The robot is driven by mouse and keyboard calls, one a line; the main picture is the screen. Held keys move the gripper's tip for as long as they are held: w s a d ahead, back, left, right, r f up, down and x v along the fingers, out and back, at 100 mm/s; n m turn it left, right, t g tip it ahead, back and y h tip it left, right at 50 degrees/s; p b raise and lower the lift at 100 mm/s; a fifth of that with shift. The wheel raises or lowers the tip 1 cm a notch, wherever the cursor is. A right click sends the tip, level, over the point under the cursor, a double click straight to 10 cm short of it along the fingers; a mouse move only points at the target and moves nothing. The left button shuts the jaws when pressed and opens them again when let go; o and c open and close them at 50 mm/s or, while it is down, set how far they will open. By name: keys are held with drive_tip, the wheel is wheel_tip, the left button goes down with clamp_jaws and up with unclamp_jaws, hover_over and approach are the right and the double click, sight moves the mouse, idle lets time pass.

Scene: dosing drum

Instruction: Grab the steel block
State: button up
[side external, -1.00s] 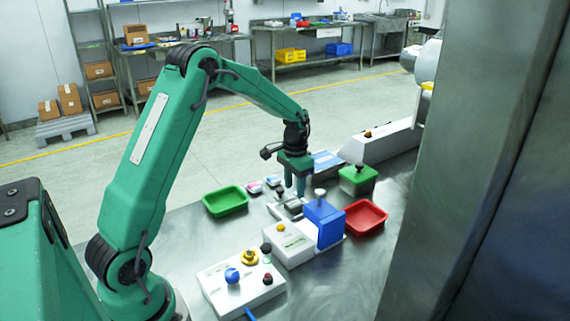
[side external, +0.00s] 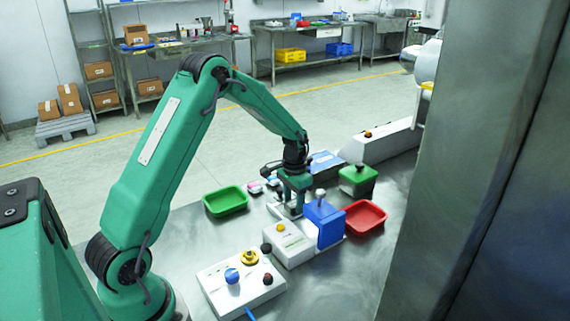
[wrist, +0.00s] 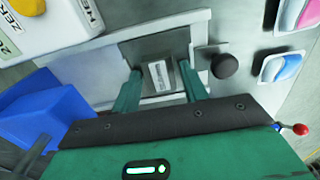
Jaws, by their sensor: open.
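The steel block (wrist: 158,76) is a small grey metal block with a white printed label. In the wrist view it sits on a dark plate within a pale frame. My gripper (wrist: 159,68) is open, with one green finger on each side of the block. Whether either finger touches it I cannot tell. In the side external view my gripper (side external: 289,210) is low, beside the blue housing of a white device. There the block is hidden or too small to make out.
A blue housing (side external: 324,226) stands close at the right of my gripper. A green tray (side external: 226,211), a red tray (side external: 365,230) and a green box (side external: 357,186) are around it. A control box (side external: 250,298) is nearer. A dark knob (wrist: 224,66) is beside the frame.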

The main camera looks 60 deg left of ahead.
sight(294, 203)
drive_tip(key=c, duration=0.9)
drive_tip(key=shift+r, duration=0.2)
drive_tip(key=shift+r, duration=4.9)
